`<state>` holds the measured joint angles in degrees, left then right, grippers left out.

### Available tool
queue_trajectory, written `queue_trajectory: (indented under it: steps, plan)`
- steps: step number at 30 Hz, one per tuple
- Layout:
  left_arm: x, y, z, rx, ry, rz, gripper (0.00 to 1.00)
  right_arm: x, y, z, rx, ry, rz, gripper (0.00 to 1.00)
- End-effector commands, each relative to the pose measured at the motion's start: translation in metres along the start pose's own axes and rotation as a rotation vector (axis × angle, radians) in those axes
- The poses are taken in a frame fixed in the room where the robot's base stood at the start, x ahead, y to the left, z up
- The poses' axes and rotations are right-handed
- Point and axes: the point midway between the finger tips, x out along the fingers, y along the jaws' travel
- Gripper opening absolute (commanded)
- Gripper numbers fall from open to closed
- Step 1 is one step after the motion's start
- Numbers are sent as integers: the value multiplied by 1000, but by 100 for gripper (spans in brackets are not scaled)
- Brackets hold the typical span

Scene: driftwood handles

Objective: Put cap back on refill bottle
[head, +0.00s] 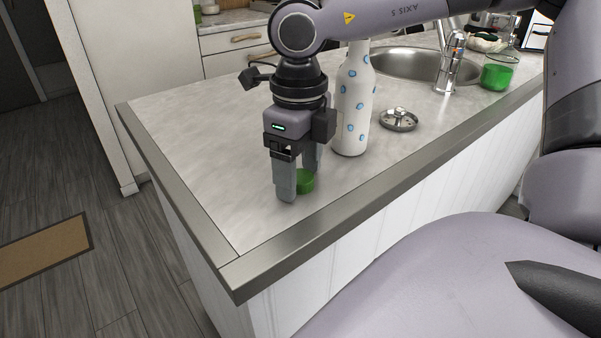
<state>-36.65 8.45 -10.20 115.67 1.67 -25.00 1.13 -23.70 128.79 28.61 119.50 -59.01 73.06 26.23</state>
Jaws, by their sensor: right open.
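A green cap (306,181) lies on the grey countertop near the front edge. My right gripper (298,184) points down with its fingers open around the cap, the near finger covering part of it. Whether the fingers touch the cap cannot be told. The refill bottle (355,100), white with blue spots, stands upright on the counter just right of the gripper. Its top is hidden behind my right arm. My left gripper is not in view.
A metal sink strainer (399,119) lies right of the bottle. Behind are a sink (403,64), a faucet (450,65) and a green cup (496,77). The countertop (200,130) left of the gripper is clear up to its metal edge.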

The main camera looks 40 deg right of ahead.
Motion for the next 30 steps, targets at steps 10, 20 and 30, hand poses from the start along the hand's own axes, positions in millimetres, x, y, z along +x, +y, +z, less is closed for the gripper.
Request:
queue_trajectory:
  steps: [10,20,30]
  plan:
    - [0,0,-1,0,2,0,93,0,0,0,0,0,0,60]
    - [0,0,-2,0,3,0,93,0,0,0,0,0,-1,11]
    - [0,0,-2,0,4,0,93,-7,0,1,2,-2,-1,11]
